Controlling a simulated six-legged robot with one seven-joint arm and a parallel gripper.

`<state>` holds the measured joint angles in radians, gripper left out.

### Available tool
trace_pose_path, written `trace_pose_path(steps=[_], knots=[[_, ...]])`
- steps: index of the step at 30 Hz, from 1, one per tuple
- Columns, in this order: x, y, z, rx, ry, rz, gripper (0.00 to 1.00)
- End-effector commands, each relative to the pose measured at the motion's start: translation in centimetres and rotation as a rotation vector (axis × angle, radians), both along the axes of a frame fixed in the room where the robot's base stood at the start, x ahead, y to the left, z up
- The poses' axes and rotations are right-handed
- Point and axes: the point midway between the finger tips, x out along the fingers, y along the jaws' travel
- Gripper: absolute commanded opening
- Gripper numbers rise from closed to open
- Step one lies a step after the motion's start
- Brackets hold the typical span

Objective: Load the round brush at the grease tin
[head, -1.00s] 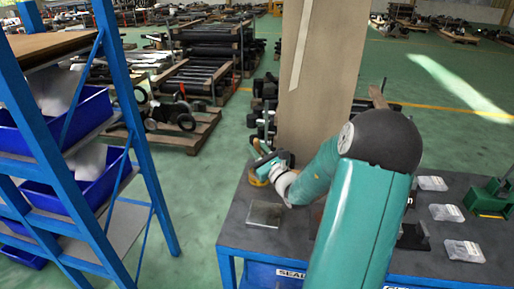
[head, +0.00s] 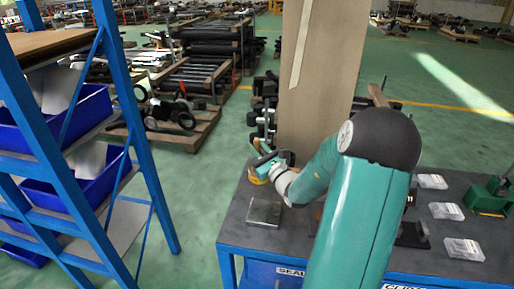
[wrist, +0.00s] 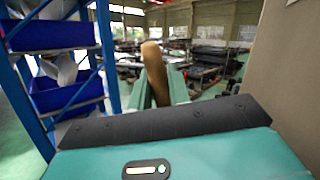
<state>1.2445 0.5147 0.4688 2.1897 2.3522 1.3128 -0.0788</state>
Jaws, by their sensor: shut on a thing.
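My gripper (head: 266,163) is at the far left corner of the grey bench, low over a yellow, round-edged thing (head: 257,177) that looks like the grease tin. My gripper hides most of it. In the wrist view my gripper's teal fingers (wrist: 160,88) stand on either side of a brown, rounded, upright shaft (wrist: 155,70), which looks like the round brush's handle. They are shut on it. The bristle end is hidden, so I cannot tell whether it touches the grease.
A flat grey, see-through-looking box (head: 264,212) lies on the bench (head: 237,225) in front of my gripper. A tall tan post (head: 315,80) stands close behind. Clear boxes (head: 447,211) and a green vice (head: 490,197) are at right. A blue rack (head: 140,140) with bins stands left.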

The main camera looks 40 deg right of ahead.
Motion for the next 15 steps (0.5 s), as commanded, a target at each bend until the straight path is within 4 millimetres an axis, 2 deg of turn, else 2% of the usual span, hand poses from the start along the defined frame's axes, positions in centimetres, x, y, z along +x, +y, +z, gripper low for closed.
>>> trace_pose_path(steps=[15], knots=[[0.0,0.0,3.8,-0.003,-0.002,0.0,0.0]])
